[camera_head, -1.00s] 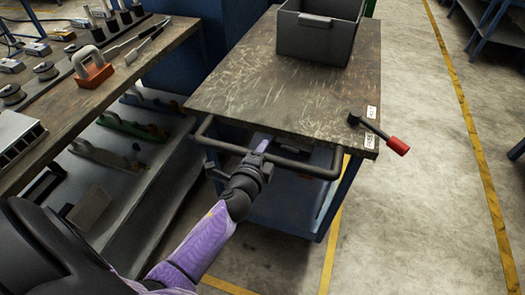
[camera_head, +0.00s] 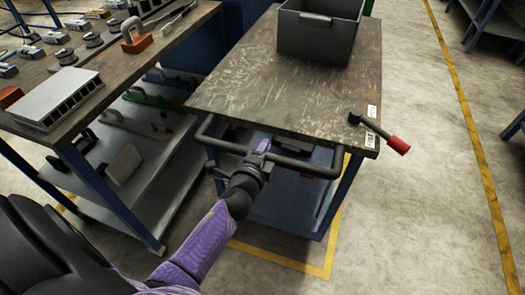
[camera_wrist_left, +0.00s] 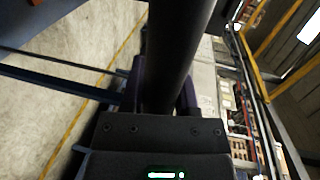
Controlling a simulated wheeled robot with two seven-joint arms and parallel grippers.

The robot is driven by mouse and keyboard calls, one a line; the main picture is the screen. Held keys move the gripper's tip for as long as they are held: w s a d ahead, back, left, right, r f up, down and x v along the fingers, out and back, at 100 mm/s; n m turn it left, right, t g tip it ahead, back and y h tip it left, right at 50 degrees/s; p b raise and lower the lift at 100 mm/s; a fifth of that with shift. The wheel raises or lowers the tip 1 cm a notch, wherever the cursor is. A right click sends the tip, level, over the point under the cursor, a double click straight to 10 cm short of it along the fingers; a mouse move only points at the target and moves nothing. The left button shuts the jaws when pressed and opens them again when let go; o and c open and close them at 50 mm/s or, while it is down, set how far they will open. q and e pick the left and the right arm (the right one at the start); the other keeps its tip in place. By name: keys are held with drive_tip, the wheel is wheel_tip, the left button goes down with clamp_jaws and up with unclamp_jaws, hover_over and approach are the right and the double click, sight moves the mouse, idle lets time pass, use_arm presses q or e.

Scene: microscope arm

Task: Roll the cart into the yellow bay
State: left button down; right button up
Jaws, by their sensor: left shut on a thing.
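The cart (camera_head: 240,90) has a worn dark top and a blue frame, with a black push handle (camera_head: 318,172) along its near edge. My left gripper (camera_head: 258,156) is shut on the handle near its middle; the dark bar also runs between the fingers in the left wrist view (camera_wrist_left: 178,60). A lever with a red grip (camera_head: 398,145) sticks out at the cart's near right corner, beside white labels. A yellow floor line (camera_head: 285,261) makes a corner around the cart's near right side; the rest of that outline is hidden. My right gripper is out of view.
A grey bin (camera_head: 318,38) stands on the cart's far end. A workbench (camera_head: 105,55) with tools and a white slotted box (camera_head: 62,97) stands close on the left. Open concrete floor (camera_head: 430,190) lies right, crossed by a long yellow line (camera_head: 470,130).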

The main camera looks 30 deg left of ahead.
use_arm(q)
drive_tip(key=shift+s+d+f, duration=0.1)
drive_tip(key=shift+s+f, duration=0.05)
drive_tip(key=shift+c, duration=1.8)
unclamp_jaws()
drive_tip(key=p+v, duration=0.1)
drive_tip(key=v, duration=0.8)
drive_tip(key=shift+s+p, duration=0.35)
drive_tip(key=shift+p, duration=0.05)
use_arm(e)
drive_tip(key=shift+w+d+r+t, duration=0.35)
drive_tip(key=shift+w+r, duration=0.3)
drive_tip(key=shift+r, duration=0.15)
use_arm(q)
drive_tip(key=shift+d, duration=0.15)
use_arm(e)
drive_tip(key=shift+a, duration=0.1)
